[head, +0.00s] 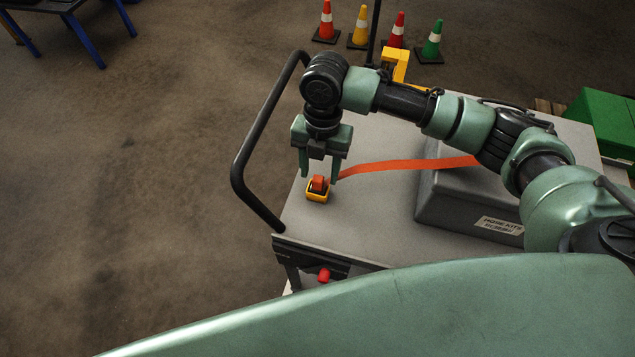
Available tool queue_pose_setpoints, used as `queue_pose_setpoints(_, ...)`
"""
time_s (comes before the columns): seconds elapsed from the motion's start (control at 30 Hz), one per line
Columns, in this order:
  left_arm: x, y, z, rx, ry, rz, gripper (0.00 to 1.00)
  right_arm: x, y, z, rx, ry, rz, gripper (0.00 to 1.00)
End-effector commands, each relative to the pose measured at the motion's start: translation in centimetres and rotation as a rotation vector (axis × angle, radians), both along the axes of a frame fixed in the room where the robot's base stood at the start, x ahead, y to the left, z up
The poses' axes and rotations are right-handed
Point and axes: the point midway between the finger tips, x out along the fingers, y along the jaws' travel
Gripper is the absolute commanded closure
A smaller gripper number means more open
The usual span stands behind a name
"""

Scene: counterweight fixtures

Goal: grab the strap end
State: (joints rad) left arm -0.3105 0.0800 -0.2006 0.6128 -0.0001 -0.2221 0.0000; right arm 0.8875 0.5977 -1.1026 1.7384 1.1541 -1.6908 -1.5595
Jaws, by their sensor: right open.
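An orange strap (405,165) runs across the grey cart top from the grey case to near my right gripper. A small yellow holder (317,196) sits near the cart's left edge, with an orange piece (318,184) standing up in it. This looks like the strap end, though its join to the strap is hidden by the gripper finger. My right gripper (320,177) points down, open, with its fingers just above and to either side of the orange piece. Whether they touch it cannot be told. My left gripper is not in view.
The grey case (455,205) with a white label stands on the cart top (340,232), right of the holder. A black handle rail (250,150) curves along the cart's left side. Several cones stand behind on the floor. A green box (600,120) is at right.

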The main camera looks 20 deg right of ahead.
Motion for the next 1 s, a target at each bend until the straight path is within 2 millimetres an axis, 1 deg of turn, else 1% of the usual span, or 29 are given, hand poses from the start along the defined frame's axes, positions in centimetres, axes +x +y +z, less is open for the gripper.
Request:
queue_pose_setpoints(0.07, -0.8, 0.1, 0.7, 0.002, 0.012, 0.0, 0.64, 0.1, 0.0, -1.0, -0.001, 0.004, -0.002, 0.51)
queue_pose_setpoints(0.17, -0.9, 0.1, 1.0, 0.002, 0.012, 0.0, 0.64, 0.2, 0.1, -2.6, 0.001, 0.003, -0.002, 0.51)
queue_pose_setpoints(0.27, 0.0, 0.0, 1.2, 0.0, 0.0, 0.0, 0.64, 0.1, 0.2, -3.7, 0.0, 0.001, 0.0, 0.51)
queue_pose_setpoints(0.3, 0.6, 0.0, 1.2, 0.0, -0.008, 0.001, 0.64, 0.1, 0.2, -3.9, 0.001, 0.001, 0.0, 0.51)
queue_pose_setpoints(0.43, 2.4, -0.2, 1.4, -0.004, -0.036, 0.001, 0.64, 0.1, 0.2, -4.2, 0.0, -0.001, 0.001, 0.51)
queue_pose_setpoints(0.53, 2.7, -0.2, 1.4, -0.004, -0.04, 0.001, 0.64, 0.1, 0.2, -4.1, -0.001, -0.001, 0.0, 0.51)
queue_pose_setpoints(0.57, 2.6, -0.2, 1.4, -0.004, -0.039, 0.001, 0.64, 0.1, 0.2, -4.1, -0.001, -0.001, 0.0, 0.56)
queue_pose_setpoints(0.6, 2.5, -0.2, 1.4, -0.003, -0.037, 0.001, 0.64, 0.1, 0.2, -4.1, -0.001, -0.001, 0.0, 0.68)
queue_pose_setpoints(0.67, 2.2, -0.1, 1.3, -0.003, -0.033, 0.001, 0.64, 0.1, 0.2, -4.1, 0.0, -0.001, 0.0, 0.84)
queue_pose_setpoints(0.7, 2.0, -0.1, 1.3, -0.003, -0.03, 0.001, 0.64, 0.1, 0.2, -4.1, 0.0, -0.001, 0.0, 0.95)
queue_pose_setpoints(0.73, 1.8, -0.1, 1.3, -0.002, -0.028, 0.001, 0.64, 0.1, 0.2, -4.1, 0.0, -0.001, 0.0, 1.0)
queue_pose_setpoints(1.0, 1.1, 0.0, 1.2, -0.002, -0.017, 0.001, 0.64, 0.1, 0.2, -4.1, 0.0, -0.001, 0.0, 1.0)
